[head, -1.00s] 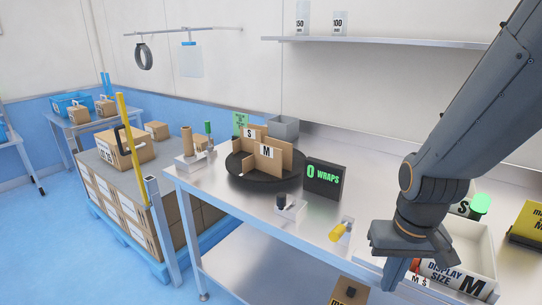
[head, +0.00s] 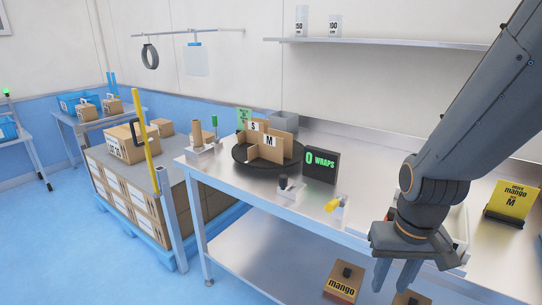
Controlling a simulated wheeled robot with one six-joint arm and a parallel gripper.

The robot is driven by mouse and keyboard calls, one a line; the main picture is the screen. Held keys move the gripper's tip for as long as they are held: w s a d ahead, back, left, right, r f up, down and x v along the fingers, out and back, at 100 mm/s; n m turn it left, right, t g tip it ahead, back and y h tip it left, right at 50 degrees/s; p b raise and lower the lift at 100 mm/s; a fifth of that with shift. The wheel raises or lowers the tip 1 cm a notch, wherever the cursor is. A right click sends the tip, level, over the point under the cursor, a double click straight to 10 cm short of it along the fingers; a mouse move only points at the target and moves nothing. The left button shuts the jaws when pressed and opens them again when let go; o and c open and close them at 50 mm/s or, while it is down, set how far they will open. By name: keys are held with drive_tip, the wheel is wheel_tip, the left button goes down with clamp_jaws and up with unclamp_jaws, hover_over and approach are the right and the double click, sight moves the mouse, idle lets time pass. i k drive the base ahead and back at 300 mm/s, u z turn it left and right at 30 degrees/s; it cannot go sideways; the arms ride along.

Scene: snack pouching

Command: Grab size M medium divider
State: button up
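The medium divider (head: 271,142), a brown cardboard cross marked M, stands upright on a round black turntable (head: 242,155) at the far end of the metal table. A second divider (head: 253,126) marked S stands right behind it, also on the turntable. My gripper (head: 395,278) hangs at the lower right, in front of the table edge, well apart from the dividers. Its two fingers point down and are spread, with nothing seen between them.
A black sign reading 0 WRAPS (head: 320,167) stands right of the turntable. A dark knob (head: 284,183) and a yellow-handled tool (head: 334,204) sit near the front edge. A white box (head: 459,225) is partly hidden behind my arm. A yellow order sign (head: 509,203) stands at right.

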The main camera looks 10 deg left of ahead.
sight(276, 145)
drive_tip(key=k, duration=0.85)
drive_tip(key=u, duration=1)
drive_tip(key=i, duration=1.95)
drive_tip(key=z, duration=0.85)
